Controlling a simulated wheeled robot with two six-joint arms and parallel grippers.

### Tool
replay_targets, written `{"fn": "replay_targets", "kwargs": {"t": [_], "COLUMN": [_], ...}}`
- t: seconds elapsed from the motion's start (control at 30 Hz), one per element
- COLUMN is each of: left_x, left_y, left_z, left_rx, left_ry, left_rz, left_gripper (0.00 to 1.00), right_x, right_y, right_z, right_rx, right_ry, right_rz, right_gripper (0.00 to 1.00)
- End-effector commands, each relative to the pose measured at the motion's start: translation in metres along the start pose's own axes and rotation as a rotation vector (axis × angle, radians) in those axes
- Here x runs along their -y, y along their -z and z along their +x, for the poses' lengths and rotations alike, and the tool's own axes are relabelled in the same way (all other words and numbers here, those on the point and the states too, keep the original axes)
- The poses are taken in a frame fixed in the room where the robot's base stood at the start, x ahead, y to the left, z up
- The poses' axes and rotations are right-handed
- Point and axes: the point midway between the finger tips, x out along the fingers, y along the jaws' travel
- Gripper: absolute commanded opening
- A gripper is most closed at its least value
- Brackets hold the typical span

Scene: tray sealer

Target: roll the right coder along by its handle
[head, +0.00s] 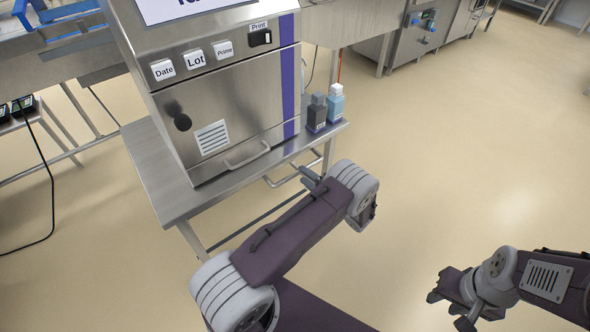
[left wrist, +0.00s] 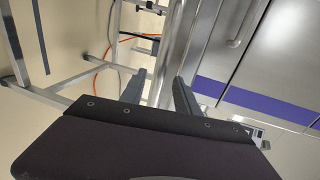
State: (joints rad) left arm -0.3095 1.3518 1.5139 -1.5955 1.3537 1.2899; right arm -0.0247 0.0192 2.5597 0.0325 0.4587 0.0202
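The coder (head: 222,115) is a steel cabinet with a purple stripe and Date, Lot, Prime and Print buttons, standing on a steel table (head: 165,180). A bar handle (head: 272,183) juts from the table's front edge, below the cabinet door's own handle. My left gripper (head: 310,177) is at this bar, its fingers partly hidden by my wrist. In the left wrist view, the two fingers (left wrist: 160,82) are apart, with a steel bar (left wrist: 166,60) running between them; contact is unclear. My right gripper (head: 449,306) looks open and empty, low at the right over bare floor.
A dark bottle (head: 317,113) and a blue bottle (head: 335,104) stand on the table's right end. Steel machinery (head: 340,22) runs behind the coder. A black cable (head: 50,190) hangs at the left. The floor (head: 480,160) to the right is clear.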

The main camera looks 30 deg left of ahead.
Motion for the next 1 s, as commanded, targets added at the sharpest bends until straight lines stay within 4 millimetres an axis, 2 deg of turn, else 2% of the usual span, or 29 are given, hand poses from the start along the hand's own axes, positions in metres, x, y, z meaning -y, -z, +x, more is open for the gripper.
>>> {"fn": "replay_targets", "kwargs": {"t": [0.1,0.3,0.43,0.63,0.67,0.7,0.8,1.0], "left_x": [-0.002,-0.001,0.000,0.000,0.000,0.000,0.000,0.000], "left_y": [-0.002,-0.001,-0.001,0.000,0.000,0.000,0.000,0.000], "left_z": [0.028,0.060,0.067,0.068,0.068,0.067,0.067,0.067], "left_rx": [0.006,0.002,0.002,0.001,0.001,0.001,0.001,0.001], "left_ry": [0.000,0.000,0.000,0.000,0.000,0.000,0.000,0.000], "left_rz": [-0.001,-0.002,0.000,0.000,0.000,0.000,0.000,0.000], "left_gripper": [0.38,0.38,0.38,0.38,0.35,0.24,0.00,0.00], "right_x": [0.000,0.000,0.000,0.000,0.000,0.000,0.000,0.000], "right_y": [-0.001,-0.001,-0.001,-0.001,-0.001,-0.001,-0.001,-0.001], "right_z": [0.005,0.010,0.011,0.010,0.010,0.010,0.010,0.010], "right_rx": [0.000,0.000,0.000,0.000,0.000,0.000,0.000,0.000], "right_ry": [0.000,0.000,0.000,0.000,0.000,0.000,0.000,0.000], "right_rz": [0.000,0.000,0.000,0.000,0.000,0.000,0.000,0.000], "right_gripper": [0.36,0.36,0.36,0.36,0.36,0.36,0.36,0.36]}}
